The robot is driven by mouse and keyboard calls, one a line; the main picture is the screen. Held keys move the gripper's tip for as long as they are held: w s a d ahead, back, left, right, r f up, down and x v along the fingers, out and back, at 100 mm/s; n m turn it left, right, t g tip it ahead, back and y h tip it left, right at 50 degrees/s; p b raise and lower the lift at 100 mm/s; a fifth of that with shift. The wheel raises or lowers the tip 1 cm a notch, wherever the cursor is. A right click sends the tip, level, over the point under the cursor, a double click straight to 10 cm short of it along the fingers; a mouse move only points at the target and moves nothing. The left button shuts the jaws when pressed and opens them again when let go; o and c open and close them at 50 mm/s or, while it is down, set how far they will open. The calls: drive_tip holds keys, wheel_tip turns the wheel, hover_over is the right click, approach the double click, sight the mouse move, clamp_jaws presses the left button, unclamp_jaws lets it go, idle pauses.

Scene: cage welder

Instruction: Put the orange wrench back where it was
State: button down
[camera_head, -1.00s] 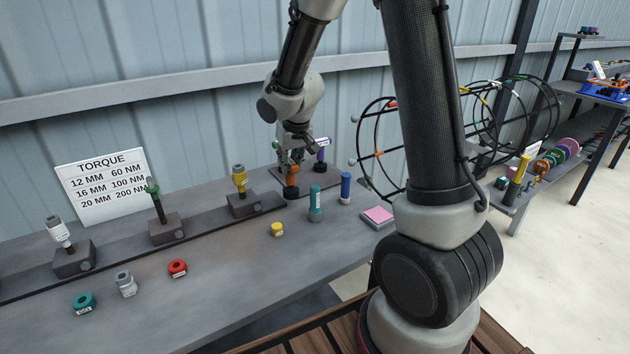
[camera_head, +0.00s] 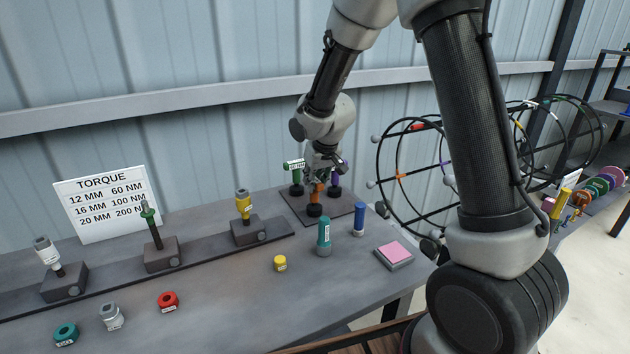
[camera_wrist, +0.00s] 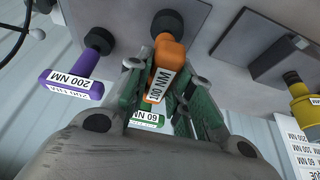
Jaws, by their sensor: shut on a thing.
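The orange wrench (camera_head: 316,193), labelled 100 NM, stands about upright on its black round foot at the dark square plate (camera_head: 335,222) at the bench's back right. My gripper (camera_head: 322,174) is shut on it from above. In the wrist view the orange wrench (camera_wrist: 168,55) sits between the fingers of my gripper (camera_wrist: 163,88). Its foot appears at the plate; I cannot tell whether it bears fully on it. The green 60 NM wrench (camera_head: 293,172) and the purple 200 NM wrench (camera_head: 337,180) stand on either side. In the wrist view my fingers partly hide the green one.
A torque sign (camera_head: 102,205) leans at the wall. Holders with yellow (camera_head: 243,204), green and white tools line the bench. A teal cylinder (camera_head: 324,238), a blue cylinder (camera_head: 359,219) and a pink pad (camera_head: 394,252) are near the plate. A wire cage (camera_head: 400,180) is to the right.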

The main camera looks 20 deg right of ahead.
drive_tip(key=shift+f, duration=0.1)
drive_tip(key=c, duration=1.3)
unclamp_jaws()
drive_tip(key=shift+o, duration=0.2)
drive_tip(key=shift+r, duration=0.25)
drive_tip(key=a+v, duration=0.1)
drive_tip(key=v, duration=1.1)
drive_tip(key=s+d+r+m, duration=0.1)
drive_tip(key=s+d+r, duration=0.6)
drive_tip(key=s+d, duration=0.6)
drive_tip(key=s, duration=0.7)
drive_tip(key=s+d+m, duration=0.1)
drive_tip(key=s+d, duration=0.1)
drive_tip(key=s, duration=0.7)
drive_tip(key=shift+r+h, duration=0.4)
drive_tip(key=shift+r, duration=0.05)
